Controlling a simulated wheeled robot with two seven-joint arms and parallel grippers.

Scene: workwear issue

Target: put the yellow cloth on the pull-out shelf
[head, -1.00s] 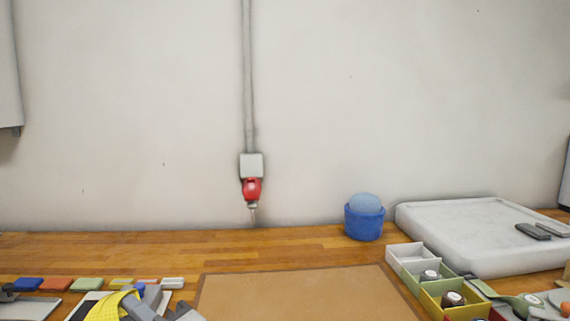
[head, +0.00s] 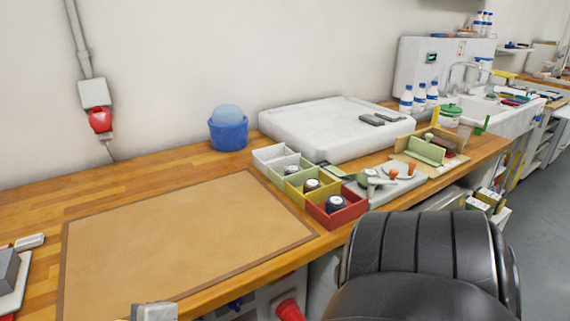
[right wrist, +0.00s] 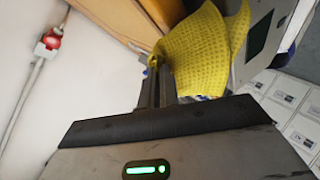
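The yellow cloth (right wrist: 208,48) is a bright, ribbed piece in the right wrist view, bunched at my fingertips and hanging out to the right of them. My right gripper (right wrist: 156,70) is shut on the cloth's edge, with its fingers close together. The cloth does not show in the head view. A light grey piece at the head view's bottom edge is too cut off to tell. My left gripper is not in view. I cannot make out the pull-out shelf in either view.
The wooden bench carries a brown mat (head: 185,240), a blue tub (head: 228,132), a row of small bins (head: 337,217) and a white slab (head: 330,125). The mat is clear.

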